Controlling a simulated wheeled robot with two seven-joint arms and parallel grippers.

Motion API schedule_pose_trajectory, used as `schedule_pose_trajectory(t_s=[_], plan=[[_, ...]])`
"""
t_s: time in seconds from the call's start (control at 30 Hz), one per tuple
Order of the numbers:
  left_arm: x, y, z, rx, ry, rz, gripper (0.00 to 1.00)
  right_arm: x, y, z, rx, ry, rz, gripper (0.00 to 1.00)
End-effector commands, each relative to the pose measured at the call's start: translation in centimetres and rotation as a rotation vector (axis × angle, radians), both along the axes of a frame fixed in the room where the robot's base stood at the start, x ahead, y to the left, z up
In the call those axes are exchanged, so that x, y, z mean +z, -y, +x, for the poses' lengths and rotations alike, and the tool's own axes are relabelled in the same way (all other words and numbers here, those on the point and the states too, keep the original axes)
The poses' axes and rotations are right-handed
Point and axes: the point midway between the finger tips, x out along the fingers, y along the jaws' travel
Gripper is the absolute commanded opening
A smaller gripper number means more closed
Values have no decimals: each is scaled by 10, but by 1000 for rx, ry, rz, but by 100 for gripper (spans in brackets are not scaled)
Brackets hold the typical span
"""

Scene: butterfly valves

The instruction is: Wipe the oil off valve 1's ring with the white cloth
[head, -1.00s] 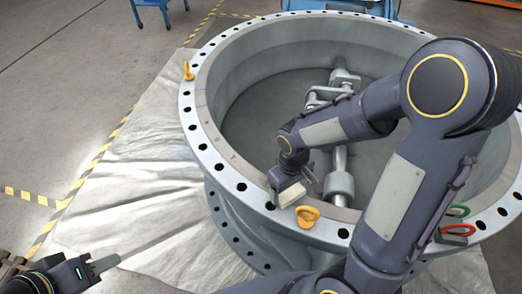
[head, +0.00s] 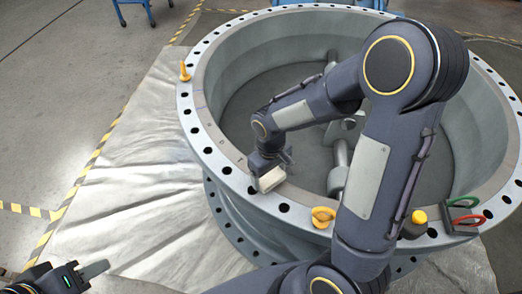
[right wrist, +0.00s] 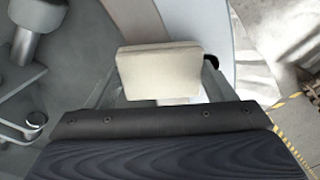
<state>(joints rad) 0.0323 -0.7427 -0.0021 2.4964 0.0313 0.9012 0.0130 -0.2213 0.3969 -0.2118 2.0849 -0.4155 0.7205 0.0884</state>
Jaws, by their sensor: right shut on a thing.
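Valve 1 is a large grey round body, and its flat ring (head: 214,146) with bolt holes faces up in the head view. My right gripper (head: 270,172) is over the near left part of the ring, shut on the folded white cloth (head: 268,180). The cloth shows as an off-white pad between the fingers in the right wrist view (right wrist: 160,72). It is at the ring; I cannot tell whether it touches. I can make out no clear oil on the visible ring. My left gripper (head: 85,275) is at the lower left, well away from the valve; its jaw opening is unclear.
Yellow lifting eyes (head: 323,216) and (head: 185,72) stand on the ring. A dark bottle with a yellow cap (head: 415,222) and green and red shackles (head: 464,208) are at its near right. A pale sheet (head: 130,190) covers the floor at left.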

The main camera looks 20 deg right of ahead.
Motion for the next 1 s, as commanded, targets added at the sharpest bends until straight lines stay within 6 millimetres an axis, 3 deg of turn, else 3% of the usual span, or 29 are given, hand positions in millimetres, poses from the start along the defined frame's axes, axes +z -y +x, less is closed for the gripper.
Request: schedule_pose_trajectory(t_s=[0.07, 0.2, 0.7, 1.0], plan=[[2, 0, 0, 0, 0, 0, 36, 1, 0, 2, -1, 0, 0, 52], [18, 0, 0, 0, 0, 0, 36, 31, -1, 5, 0, 6, 2, 52], [56, 0, 0, 0, 0, 0, 36, 73, 0, 11, -1, 0, 1, 52], [64, 0, 0, 0, 0, 0, 36, 83, 0, 14, -1, 0, 1, 52]])
